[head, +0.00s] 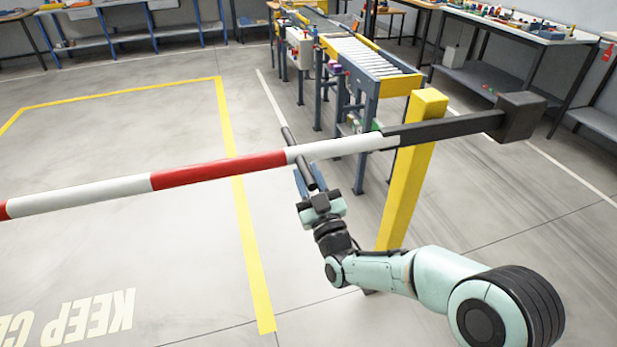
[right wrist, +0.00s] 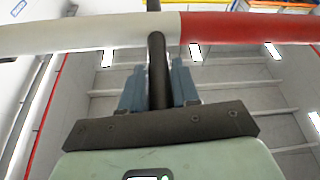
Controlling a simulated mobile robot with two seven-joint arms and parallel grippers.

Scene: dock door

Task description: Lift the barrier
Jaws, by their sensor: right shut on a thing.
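The barrier (head: 220,168) is a red and white striped boom running from the left edge to a yellow post (head: 408,185) in the head view. A dark arm with a block-shaped counterweight (head: 521,116) extends past the post. A black handle bar (head: 304,172) crosses the boom. My right gripper (head: 304,182) is shut on the near part of this handle, just below the boom in the picture. In the right wrist view the handle (right wrist: 157,60) stands between the blue fingers (right wrist: 158,88), with the boom (right wrist: 100,32) crossing behind. My left gripper is not in view.
A roller conveyor (head: 365,55) stands behind the post. Workbenches (head: 510,25) line the back wall. A yellow floor line (head: 240,210) and inverted floor lettering (head: 75,322) mark the left floor, which is otherwise clear.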

